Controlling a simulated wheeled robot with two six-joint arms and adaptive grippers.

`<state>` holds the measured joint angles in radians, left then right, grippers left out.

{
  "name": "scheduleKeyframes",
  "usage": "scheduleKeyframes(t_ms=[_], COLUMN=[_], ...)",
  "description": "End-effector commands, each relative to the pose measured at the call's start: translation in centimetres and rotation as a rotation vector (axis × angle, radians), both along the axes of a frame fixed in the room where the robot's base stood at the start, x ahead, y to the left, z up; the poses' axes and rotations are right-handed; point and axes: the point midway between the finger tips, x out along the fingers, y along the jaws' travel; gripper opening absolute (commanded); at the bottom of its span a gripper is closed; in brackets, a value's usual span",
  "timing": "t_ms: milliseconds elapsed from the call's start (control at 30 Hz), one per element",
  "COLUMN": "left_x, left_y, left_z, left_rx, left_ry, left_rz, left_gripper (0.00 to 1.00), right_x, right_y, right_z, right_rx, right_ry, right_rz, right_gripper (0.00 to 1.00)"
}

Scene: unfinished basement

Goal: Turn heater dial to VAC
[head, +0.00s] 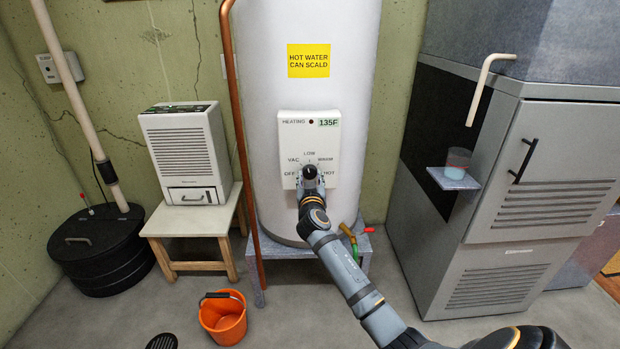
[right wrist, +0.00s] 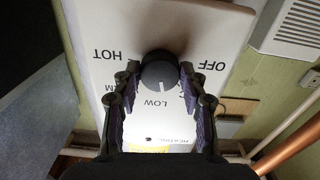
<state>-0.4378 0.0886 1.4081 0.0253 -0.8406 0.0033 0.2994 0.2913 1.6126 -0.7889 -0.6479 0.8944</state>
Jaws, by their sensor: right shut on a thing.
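The heater dial (head: 310,170) is a round black knob on the white control panel (head: 291,148) of the water heater (head: 265,60). In the right wrist view, turned upside down, the dial (right wrist: 160,70) shows a white pointer line aimed close to LOW. VAC is partly covered by a finger there; in the head view it reads left of the dial. My right gripper (head: 311,183) is at the panel, and its two fingers (right wrist: 158,76) are shut on the dial from both sides. My left gripper is not in view.
A copper pipe (head: 240,130) runs down left of the heater. A dehumidifier (head: 184,150) stands on a wooden stool (head: 190,222). An orange bucket (head: 223,318) is on the floor. A grey cabinet (head: 520,250) with a small shelf and cup (head: 457,162) stands right.

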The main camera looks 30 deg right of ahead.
Motion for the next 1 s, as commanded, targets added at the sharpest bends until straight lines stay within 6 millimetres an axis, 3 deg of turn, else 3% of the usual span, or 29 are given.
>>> scheduleKeyframes(t_ms=[133, 500, 1000], left_x=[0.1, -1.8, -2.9], left_y=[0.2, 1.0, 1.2], left_z=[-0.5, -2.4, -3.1], left_rx=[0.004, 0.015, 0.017], left_ry=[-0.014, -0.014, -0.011], left_rz=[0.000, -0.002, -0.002], left_gripper=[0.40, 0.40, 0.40], right_x=[0.0, 0.0, 0.0], right_y=[0.0, -0.1, -0.1], right_z=[0.2, 0.3, 0.2], right_rx=[-0.113, -0.365, -0.515], right_ry=[0.069, 0.221, 0.312], right_rz=[0.000, 0.000, 0.001], right_gripper=[0.11, 0.11, 0.11])
